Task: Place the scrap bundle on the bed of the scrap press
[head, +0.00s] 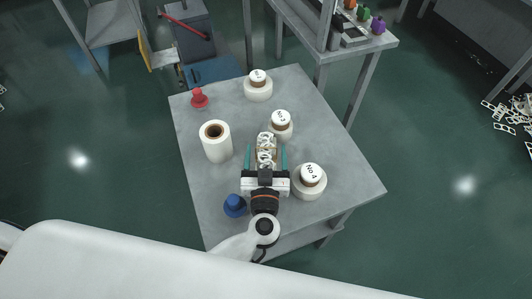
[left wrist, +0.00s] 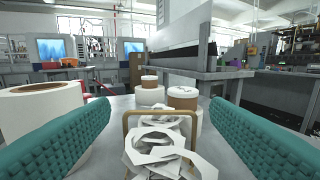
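The scrap bundle (head: 266,147), a stack of white cut-out pieces with a tan band, is on the grey table. In the left wrist view the bundle (left wrist: 160,150) is low in the middle. My left gripper (head: 266,152) is open, its teal fingers on either side of the bundle, with gaps visible between. A grey machine with a red lever (head: 188,28) and a blue lower part (head: 215,72), which looks like the scrap press, stands beyond the table's far left edge. My right gripper is not in view.
On the table (head: 340,170) stand a white roll (head: 216,145) left of the gripper, a "No 4" roll (head: 309,185) close at right, and two labelled rolls (head: 281,128) (head: 258,88) farther back. A blue knobbed piece (head: 235,206) and a red one (head: 199,98) stand at left.

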